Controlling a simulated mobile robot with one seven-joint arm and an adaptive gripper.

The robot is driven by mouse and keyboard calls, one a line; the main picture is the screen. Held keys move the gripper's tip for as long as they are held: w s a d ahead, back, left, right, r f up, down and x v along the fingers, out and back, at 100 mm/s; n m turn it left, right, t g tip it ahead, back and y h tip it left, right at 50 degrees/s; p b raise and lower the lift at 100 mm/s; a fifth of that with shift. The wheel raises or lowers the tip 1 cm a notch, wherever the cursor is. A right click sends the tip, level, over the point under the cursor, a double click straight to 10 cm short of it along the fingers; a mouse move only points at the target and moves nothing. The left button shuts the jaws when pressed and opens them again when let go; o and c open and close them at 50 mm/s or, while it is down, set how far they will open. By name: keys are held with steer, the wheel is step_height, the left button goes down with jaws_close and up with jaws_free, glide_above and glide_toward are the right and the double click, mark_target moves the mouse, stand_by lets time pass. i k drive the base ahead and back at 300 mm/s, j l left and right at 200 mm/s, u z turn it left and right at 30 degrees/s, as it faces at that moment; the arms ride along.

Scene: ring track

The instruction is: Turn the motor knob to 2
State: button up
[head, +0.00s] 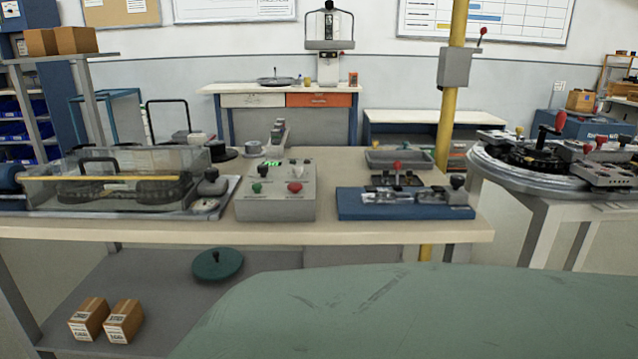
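A grey control box (275,207) stands near the front edge of the workbench, left of the picture's middle. Its sloped top carries a small black knob (263,171), a green button (257,188), a red button (295,187) and a lit green display (271,163). The black knob looks like the motor knob. Its pointer and any numbers around it are too small to read. My gripper is not in view.
Left on the workbench (400,232) is a clear-covered machine (115,178) with a yellow bar. A blue fixture (405,205) stands to the right. A yellow post (450,120) rises behind the bench. A round turntable (530,175) is at far right.

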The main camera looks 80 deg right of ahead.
mark_target(297, 169)
steer(key=z, duration=2.1)
